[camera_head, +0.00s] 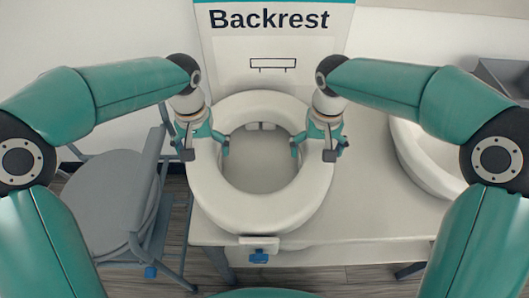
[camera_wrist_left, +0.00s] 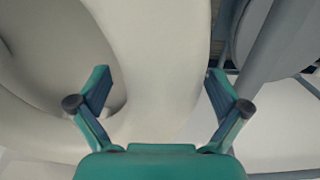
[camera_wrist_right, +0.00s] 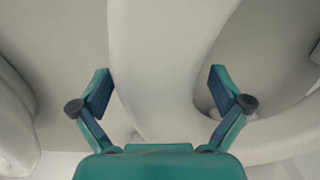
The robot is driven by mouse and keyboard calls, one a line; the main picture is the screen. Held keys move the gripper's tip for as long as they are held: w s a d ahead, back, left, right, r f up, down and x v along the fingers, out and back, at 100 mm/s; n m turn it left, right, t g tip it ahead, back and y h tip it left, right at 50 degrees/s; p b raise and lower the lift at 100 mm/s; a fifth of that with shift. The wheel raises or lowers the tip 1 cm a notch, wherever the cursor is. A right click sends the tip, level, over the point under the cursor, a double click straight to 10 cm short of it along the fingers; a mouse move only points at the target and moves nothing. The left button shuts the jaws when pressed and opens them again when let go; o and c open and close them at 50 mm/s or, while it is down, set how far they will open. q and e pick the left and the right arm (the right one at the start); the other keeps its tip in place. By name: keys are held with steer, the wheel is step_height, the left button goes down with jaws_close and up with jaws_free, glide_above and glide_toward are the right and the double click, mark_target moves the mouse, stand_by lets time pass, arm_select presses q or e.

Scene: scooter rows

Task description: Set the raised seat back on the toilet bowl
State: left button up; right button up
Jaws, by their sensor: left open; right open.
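The raised seat (camera_head: 255,208) is a thick white ring lying flat on a white bench top. A bracket with a blue knob (camera_head: 259,257) shows at its front edge. My left gripper (camera_head: 207,150) is open, its fingers on either side of the ring's left rim. The left wrist view shows this rim (camera_wrist_left: 165,50) between the fingers. My right gripper (camera_head: 313,152) is open and straddles the right rim, which also shows in the right wrist view (camera_wrist_right: 160,50). Contact cannot be told. A white bowl (camera_head: 425,160), likely the toilet bowl, is at the right, partly hidden by my right arm.
A grey folding chair-like frame with a round lid (camera_head: 105,200) stands on the floor at the left. A board marked "Backrest" (camera_head: 270,50) stands behind the seat. The bench top (camera_head: 365,205) is bare between seat and bowl. A grey box (camera_head: 503,75) is at the far right.

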arm_select(q)
steer(key=shift+f, duration=0.6)
arm_select(e)
steer(key=shift+f, duration=0.6)
arm_select(q)
steer(key=c, duration=1.7)
arm_select(e)
steer(key=c, duration=1.7)
arm_select(q)
steer(key=shift+r, duration=0.1)
arm_select(e)
steer(key=shift+r, duration=0.1)
